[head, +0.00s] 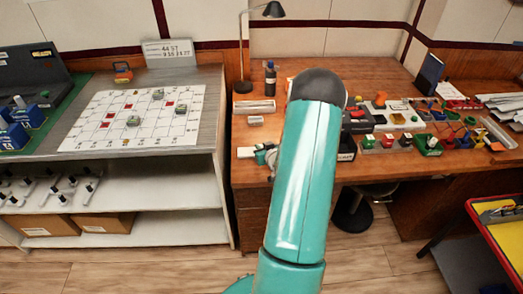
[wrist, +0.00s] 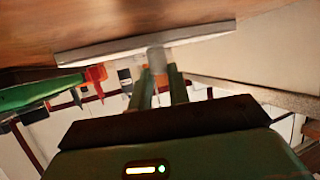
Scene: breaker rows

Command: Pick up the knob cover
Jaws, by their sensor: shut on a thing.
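In the wrist view, my gripper (wrist: 158,70) has its two dark fingers closed on a small grey cylindrical piece (wrist: 156,58), which I take to be the knob cover. The piece sits between the fingertips, against or just in front of a pale grey strip (wrist: 95,52) by the wooden surface. I cannot tell whether it touches the strip. In the head view, my teal arm hides most of the gripper and the held piece.
The wooden desk (head: 246,177) carries a black bottle (head: 270,78), a lamp (head: 243,50), and several coloured parts in bins (head: 428,143) at right. A grey-topped bench (head: 209,90) with a white grid sheet (head: 97,103) stands left. A yellow-topped cart (head: 510,240) is at right.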

